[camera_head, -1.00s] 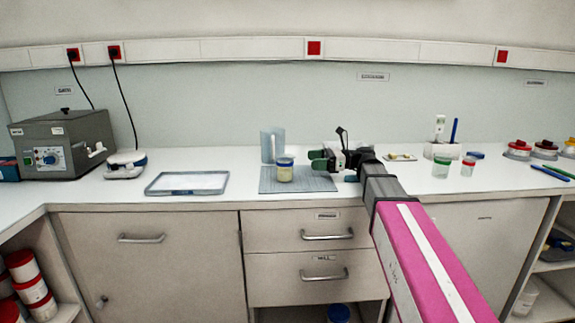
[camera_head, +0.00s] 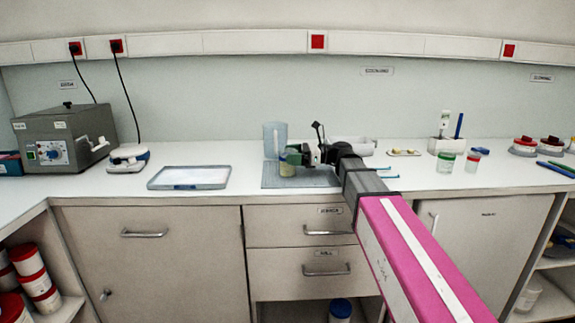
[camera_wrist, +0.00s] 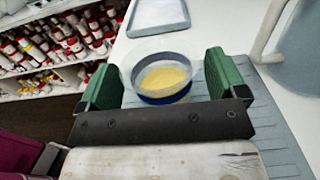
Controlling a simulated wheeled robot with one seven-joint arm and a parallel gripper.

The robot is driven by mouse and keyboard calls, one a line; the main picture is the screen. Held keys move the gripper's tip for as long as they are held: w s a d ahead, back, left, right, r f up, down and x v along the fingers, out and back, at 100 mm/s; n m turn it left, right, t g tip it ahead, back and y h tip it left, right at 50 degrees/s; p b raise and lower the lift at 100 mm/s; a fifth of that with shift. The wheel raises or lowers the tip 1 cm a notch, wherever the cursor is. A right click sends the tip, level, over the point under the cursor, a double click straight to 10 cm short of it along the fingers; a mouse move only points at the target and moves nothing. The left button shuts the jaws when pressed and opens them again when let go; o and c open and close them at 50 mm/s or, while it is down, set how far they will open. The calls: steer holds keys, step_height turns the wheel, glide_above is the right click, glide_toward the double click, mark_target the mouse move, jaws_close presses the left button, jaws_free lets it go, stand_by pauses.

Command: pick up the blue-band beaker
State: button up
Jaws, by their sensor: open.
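The blue-band beaker (camera_head: 287,168) stands on the grey ribbed mat (camera_head: 318,181) and is partly hidden by my gripper in the head view. In the wrist view the clear beaker (camera_wrist: 160,94) shows a blue band low down and pale yellow contents. My gripper (camera_head: 292,155) is open, its green fingers on either side of the beaker. In the wrist view the fingers (camera_wrist: 161,84) have a small gap to the beaker on each side. Whether either finger touches it is hard to tell.
A translucent blue jug (camera_head: 274,137) stands close behind the beaker. A shallow tray (camera_head: 189,185) lies to the left. A green-band beaker (camera_head: 446,161) and a red-band beaker (camera_head: 473,158) stand to the right. The counter between tray and mat is clear.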

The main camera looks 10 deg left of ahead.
steer(key=shift+x, duration=0.8)
steer(key=shift+d, duration=0.1)
steer(key=c, duration=0.7)
